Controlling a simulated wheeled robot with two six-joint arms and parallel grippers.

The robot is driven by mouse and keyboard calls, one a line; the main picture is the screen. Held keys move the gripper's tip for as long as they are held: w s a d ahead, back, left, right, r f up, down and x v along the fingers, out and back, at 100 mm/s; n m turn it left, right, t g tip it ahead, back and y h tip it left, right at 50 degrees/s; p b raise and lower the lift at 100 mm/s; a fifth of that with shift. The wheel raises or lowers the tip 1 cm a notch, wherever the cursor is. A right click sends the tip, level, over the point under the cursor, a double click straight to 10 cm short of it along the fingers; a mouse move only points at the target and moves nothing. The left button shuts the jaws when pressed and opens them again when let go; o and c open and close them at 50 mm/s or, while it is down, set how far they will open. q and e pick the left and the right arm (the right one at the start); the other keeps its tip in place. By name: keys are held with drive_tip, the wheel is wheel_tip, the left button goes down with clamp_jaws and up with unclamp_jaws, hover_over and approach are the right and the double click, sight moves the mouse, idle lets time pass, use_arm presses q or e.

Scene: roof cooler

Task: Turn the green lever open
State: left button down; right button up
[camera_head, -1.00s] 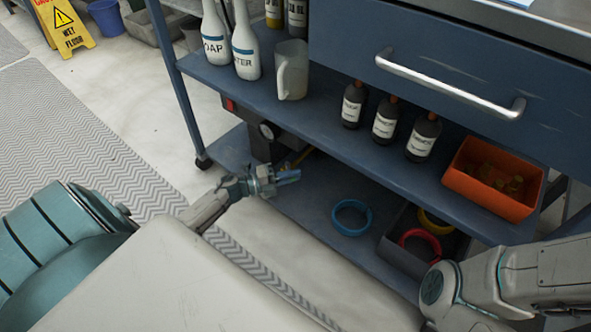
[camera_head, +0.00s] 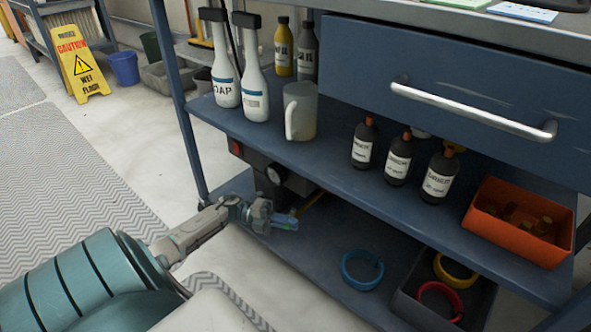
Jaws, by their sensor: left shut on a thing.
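My left gripper (camera_head: 284,221) reaches in from the lower left to the bottom shelf of the blue cart. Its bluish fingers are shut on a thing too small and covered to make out. It is just in front of and below a dark boxy unit (camera_head: 253,162) with a round gauge (camera_head: 276,174) and a red switch. My right gripper is not in view.
The upper shelf above the gripper holds white bottles (camera_head: 255,92), a jug (camera_head: 300,112), dark bottles (camera_head: 398,157) and an orange bin (camera_head: 520,222). A blue ring (camera_head: 346,271) and a dark tray (camera_head: 410,306) with yellow and red rings lie right on the bottom shelf.

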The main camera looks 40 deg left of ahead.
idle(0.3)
use_arm(q)
drive_tip(key=c, duration=1.5)
unclamp_jaws()
drive_tip(key=p+v, duration=0.2)
drive_tip(key=v, duration=0.9)
